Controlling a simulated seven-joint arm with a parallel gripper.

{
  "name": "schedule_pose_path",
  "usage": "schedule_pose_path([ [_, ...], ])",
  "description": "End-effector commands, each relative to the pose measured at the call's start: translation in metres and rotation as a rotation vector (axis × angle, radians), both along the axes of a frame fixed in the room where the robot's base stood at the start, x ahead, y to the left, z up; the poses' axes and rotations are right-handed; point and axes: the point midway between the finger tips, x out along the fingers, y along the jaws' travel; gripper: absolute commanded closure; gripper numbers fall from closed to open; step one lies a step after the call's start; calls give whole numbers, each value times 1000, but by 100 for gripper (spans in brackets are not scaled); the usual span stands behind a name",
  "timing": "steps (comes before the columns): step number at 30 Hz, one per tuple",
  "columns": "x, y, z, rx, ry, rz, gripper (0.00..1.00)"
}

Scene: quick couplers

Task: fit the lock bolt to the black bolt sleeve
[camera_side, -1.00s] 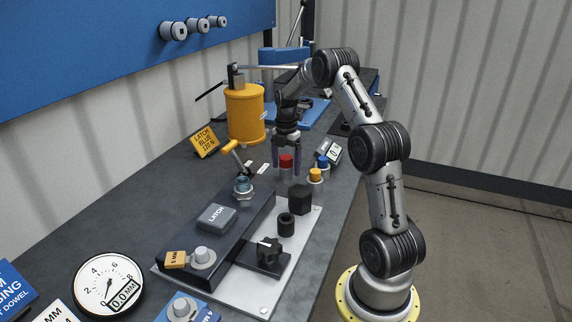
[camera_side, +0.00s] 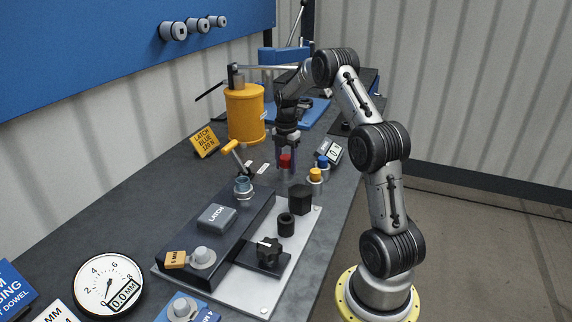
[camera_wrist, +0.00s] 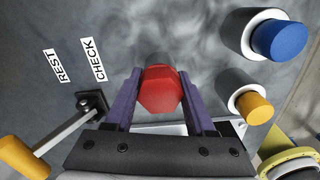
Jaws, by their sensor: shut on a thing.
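My gripper (camera_wrist: 161,101) points down with its two purple fingers shut on the red hex-headed lock bolt (camera_wrist: 160,90). In the side view the bolt's red head (camera_side: 285,160) shows between the fingers, above the bench just behind the plate; I cannot tell whether its lower end touches the bench. The black bolt sleeve (camera_side: 286,225), a short upright cylinder with an open top, stands on the light plate in front of the gripper, apart from the bolt. The sleeve is not in the wrist view.
Yellow-capped (camera_side: 315,175) and blue-capped (camera_side: 323,162) pieces stand close right of the gripper. A black block (camera_side: 300,199) stands behind the sleeve and a star knob (camera_side: 268,247) in front. The latch fixture (camera_side: 216,217) is left; a yellow-handled lever (camera_side: 230,147) stands nearby.

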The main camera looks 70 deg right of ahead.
Motion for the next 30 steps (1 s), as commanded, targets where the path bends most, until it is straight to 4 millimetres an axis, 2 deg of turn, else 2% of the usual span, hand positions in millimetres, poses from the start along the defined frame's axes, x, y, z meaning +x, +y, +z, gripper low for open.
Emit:
schedule_pose_path([
  [8,1,0,4,-2,-3,0,100],
  [30,1,0,31,-3,-3,0,100],
])
